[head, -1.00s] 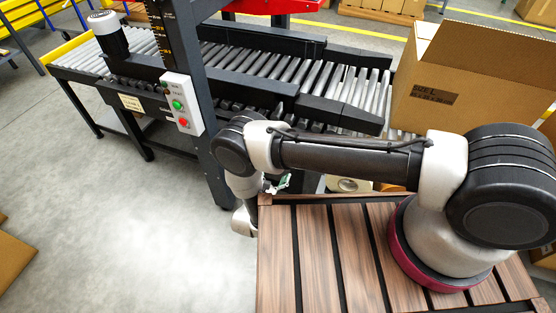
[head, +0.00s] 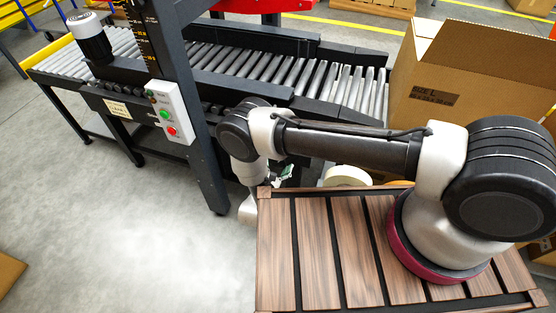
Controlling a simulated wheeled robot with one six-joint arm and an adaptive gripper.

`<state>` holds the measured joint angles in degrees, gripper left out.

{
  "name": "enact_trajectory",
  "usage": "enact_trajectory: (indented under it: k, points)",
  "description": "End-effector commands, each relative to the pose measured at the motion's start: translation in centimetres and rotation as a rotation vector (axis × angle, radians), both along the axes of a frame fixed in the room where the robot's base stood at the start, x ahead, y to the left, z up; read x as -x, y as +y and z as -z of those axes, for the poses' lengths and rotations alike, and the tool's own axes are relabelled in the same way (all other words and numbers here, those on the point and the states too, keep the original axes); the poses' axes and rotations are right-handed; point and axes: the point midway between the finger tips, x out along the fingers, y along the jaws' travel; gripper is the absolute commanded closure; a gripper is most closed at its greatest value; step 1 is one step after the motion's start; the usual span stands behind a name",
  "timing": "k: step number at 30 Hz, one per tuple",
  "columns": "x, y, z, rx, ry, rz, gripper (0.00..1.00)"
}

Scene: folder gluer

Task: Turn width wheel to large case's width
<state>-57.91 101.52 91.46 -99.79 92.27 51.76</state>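The large case (head: 445,85) is an open brown cardboard box with a dark printed label, at the right end of the roller conveyor (head: 130,48). No width wheel can be made out; a pale round disc (head: 347,176) shows low beside the conveyor, partly behind my arm, and I cannot tell what it is. My arm reaches left from its base and bends down at the conveyor's near side. A pale part of its end shows beside the wooden deck's left corner. My gripper's fingers are hidden, so its opening does not show.
A dark upright post (head: 172,85) with a scale carries a control box (head: 168,112) with green and red buttons. A white-capped motor (head: 90,37) stands on the conveyor's left part. The slatted wooden deck (head: 320,250) is under my arm. Grey floor at the left is open.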

Motion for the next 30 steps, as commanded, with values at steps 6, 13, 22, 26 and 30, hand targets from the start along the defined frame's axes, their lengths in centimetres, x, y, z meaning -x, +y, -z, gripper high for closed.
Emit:
enact_trajectory:
  k: [6,13,22,26,30]
  points:
    - [0.00,0.00,0.00,0.000,0.000,0.000,0.59]
    - [-0.01,-0.01,0.02,0.005,0.003,0.001,0.61]
    - [0.01,-0.02,0.03,0.105,0.039,0.001,0.61]
    - [0.01,-0.02,0.04,0.196,0.071,0.001,0.61]
    - [0.01,-0.02,0.05,0.315,0.116,0.001,0.61]
